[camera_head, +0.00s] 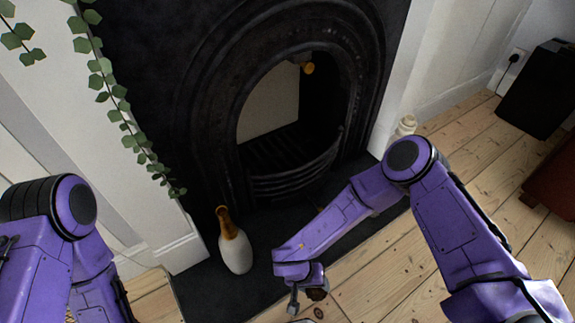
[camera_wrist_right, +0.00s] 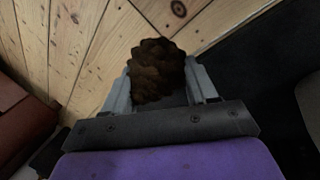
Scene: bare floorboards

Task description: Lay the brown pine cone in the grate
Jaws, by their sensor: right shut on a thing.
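The brown pine cone (camera_wrist_right: 157,70) is between the two fingers of my right gripper (camera_wrist_right: 160,84) in the right wrist view. The fingers are shut on it. In the head view, my right gripper (camera_head: 304,297) is low in the picture, in front of the fireplace, and a dark bit of the pine cone (camera_head: 318,294) shows beside it. The grate (camera_head: 290,184) is the black barred basket in the arched fireplace opening, above and behind my right gripper in the picture. Its inside is dark. My left arm is at the left edge; its gripper is out of view.
A white bottle with a gold neck (camera_head: 236,252) stands on the dark hearth (camera_head: 208,281), left of my right gripper. A trailing ivy (camera_head: 108,82) hangs at the left. A small cream object (camera_head: 406,125) stands at the right. A black box (camera_head: 538,90) is far right.

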